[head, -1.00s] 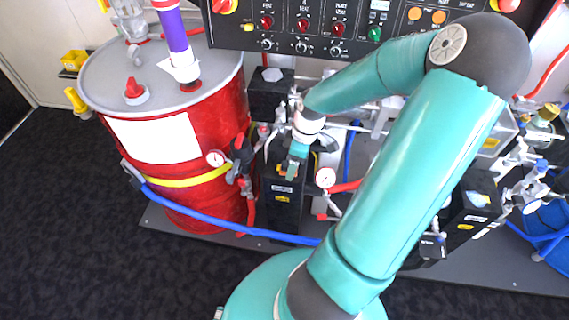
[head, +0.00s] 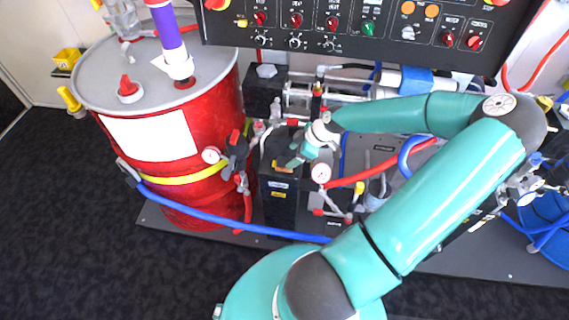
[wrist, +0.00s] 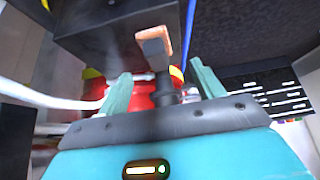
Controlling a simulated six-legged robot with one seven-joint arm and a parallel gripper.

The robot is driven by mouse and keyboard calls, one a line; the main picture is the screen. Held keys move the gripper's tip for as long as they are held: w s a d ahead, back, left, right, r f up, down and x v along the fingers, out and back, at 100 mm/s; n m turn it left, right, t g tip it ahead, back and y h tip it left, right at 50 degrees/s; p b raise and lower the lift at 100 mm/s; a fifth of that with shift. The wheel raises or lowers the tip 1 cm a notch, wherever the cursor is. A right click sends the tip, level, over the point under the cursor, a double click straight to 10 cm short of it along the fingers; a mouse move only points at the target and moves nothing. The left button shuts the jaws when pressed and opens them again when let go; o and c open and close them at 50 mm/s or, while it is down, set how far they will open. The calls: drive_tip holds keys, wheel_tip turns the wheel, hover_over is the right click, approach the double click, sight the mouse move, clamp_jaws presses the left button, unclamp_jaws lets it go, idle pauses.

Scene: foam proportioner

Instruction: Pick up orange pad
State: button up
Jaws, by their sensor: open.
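The orange pad (wrist: 164,40) is a small flat piece at the end of a dark stem, beside a black box in the wrist view. My gripper (wrist: 163,87) is open, with one teal finger on each side of the picture. The pad lies beyond the fingertips, roughly between them, and nothing is held. In the head view my gripper (head: 294,161) is at the top of the black box, and a small orange patch (head: 283,169) shows just by its fingertips. Whether the fingers touch anything there is too small to tell.
A red drum (head: 160,120) stands to the left, with a blue hose (head: 215,217) running in front of it. A pressure gauge (head: 321,172) and red hose are right of the box. A black control panel (head: 360,30) hangs behind.

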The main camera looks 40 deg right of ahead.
sight(285, 160)
drive_tip(key=x, duration=0.6)
drive_tip(key=shift+d, duration=0.1)
drive_tip(key=c, duration=1.1)
